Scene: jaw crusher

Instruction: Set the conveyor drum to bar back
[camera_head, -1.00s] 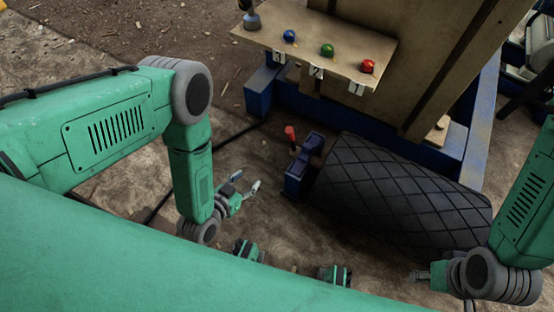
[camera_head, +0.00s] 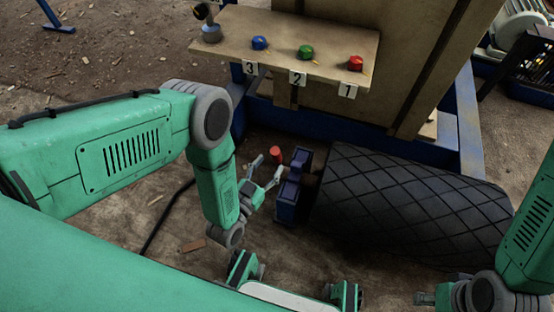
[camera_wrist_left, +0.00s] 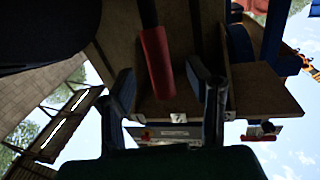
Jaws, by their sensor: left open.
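The conveyor drum (camera_head: 410,205) is a black roller with a diamond pattern, low in front of me. At its left end is a blue bracket (camera_head: 288,200). A bar with a red grip (camera_head: 275,154) stands beside the bracket. My left gripper (camera_head: 268,169) is open, its fingertips close to the red grip. In the left wrist view the red grip (camera_wrist_left: 157,62) lies between the two spread fingers (camera_wrist_left: 163,82); I cannot tell whether they touch it.
A tan shelf (camera_head: 300,30) above the drum carries blue (camera_head: 259,43), green (camera_head: 305,52) and red (camera_head: 356,63) knobs numbered 3, 2 and 1. A blue frame (camera_head: 340,127) runs behind the drum. Bare ground lies left.

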